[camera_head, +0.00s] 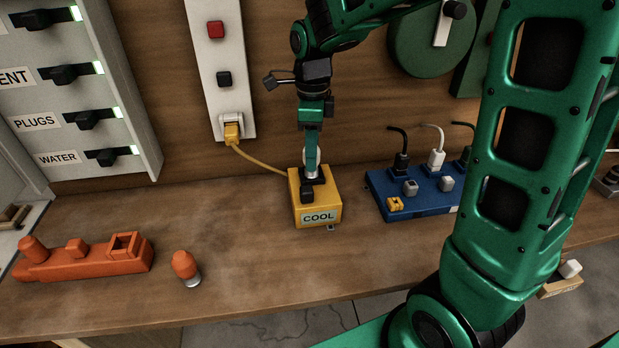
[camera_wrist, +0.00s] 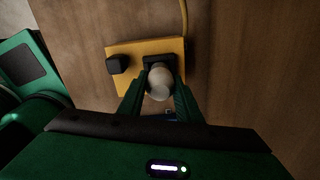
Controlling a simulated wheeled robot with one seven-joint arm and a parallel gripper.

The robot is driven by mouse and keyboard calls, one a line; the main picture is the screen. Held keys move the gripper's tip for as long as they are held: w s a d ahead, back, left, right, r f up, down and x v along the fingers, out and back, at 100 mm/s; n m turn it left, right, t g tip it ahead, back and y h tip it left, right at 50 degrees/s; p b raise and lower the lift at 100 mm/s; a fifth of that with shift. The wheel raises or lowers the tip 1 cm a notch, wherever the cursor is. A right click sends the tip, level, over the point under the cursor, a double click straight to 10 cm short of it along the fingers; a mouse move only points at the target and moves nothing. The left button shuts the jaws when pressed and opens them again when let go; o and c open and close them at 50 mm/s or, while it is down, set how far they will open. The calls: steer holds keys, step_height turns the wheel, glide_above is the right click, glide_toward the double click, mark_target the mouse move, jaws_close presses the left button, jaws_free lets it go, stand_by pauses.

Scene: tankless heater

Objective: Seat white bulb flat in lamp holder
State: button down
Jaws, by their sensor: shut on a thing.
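The white bulb (camera_wrist: 160,84) is between the two fingers of my gripper (camera_wrist: 158,92) in the wrist view. My gripper is shut on it, over the black lamp holder (camera_wrist: 157,62) on top of the yellow box (camera_head: 318,203) labelled COOL. In the head view my gripper (camera_head: 311,166) points down at the holder, and only a pale bit of the bulb (camera_head: 307,157) shows beside the fingers. The bulb's base is hidden, so I cannot tell whether it sits flat in the holder.
A black knob (camera_head: 307,194) stands on the box near the holder. A yellow cord (camera_head: 262,163) runs from the box to a wall socket. A blue power strip (camera_head: 418,192) is to the right. An orange toy boat (camera_head: 85,259) and an orange bulb (camera_head: 184,265) lie left.

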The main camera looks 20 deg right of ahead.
steer(key=shift+f, duration=0.3)
stand_by(0.5)
steer(key=c, duration=1.2)
jaws_free()
steer(key=shift+r, duration=0.1)
step_height(320, 180, up, 10)
steer(key=shift+r, duration=0.25)
steer(key=shift+d, duration=0.15)
steer(key=s+d+f+n, duration=0.3)
steer(key=s+d+n, duration=0.2)
steer(key=s, duration=0.3)
steer(key=s+d+f+n, duration=0.3)
steer(key=s+d+n, duration=0.3)
steer(key=s, duration=0.3)
steer(key=s+d+f+n, duration=0.3)
steer(key=s+d+n, duration=0.3)
steer(key=s, duration=0.3)
steer(key=shift+s+f, duration=0.15)
steer(key=shift+f, duration=0.15)
